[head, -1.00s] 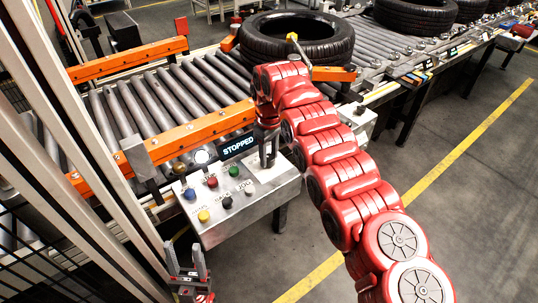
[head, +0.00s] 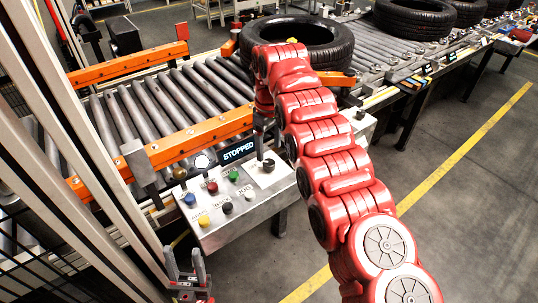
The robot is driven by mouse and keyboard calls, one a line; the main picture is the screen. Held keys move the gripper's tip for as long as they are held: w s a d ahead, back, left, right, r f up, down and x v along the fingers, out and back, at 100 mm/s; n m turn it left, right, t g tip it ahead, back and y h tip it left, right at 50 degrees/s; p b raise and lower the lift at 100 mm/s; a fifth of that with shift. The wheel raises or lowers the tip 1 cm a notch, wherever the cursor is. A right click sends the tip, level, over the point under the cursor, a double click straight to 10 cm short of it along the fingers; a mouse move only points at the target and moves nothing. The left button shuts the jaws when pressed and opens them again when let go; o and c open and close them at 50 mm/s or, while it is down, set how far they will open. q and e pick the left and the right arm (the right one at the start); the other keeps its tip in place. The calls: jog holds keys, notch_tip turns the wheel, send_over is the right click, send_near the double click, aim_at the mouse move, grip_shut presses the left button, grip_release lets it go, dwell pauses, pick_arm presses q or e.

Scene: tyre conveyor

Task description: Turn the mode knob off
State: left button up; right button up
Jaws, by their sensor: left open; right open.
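The control box (head: 225,232) stands beside the conveyor, with a display (head: 237,152) that reads STOPPED. A black knob (head: 268,166) sits on a light plate at the box's right end; I take it as the mode knob, but its setting is too small to read. My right gripper (head: 267,142) is open, pointing down just above and behind the knob, apparently apart from it. The arm partly hides its fingers. My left gripper (head: 187,262) is open and empty, below the box's left front corner.
Several coloured buttons, including a red one (head: 212,187), lie left of the knob. Orange rails (head: 170,150) border the rollers behind the box. A tyre (head: 297,42) lies on the conveyor behind my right arm. A pale post stands at left.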

aim_at(269, 162)
notch_tip(269, 162, up, 12)
jog(key=p, duration=1.1)
jog(key=shift+s+f, duration=0.1)
jog(key=shift+f, duration=0.05)
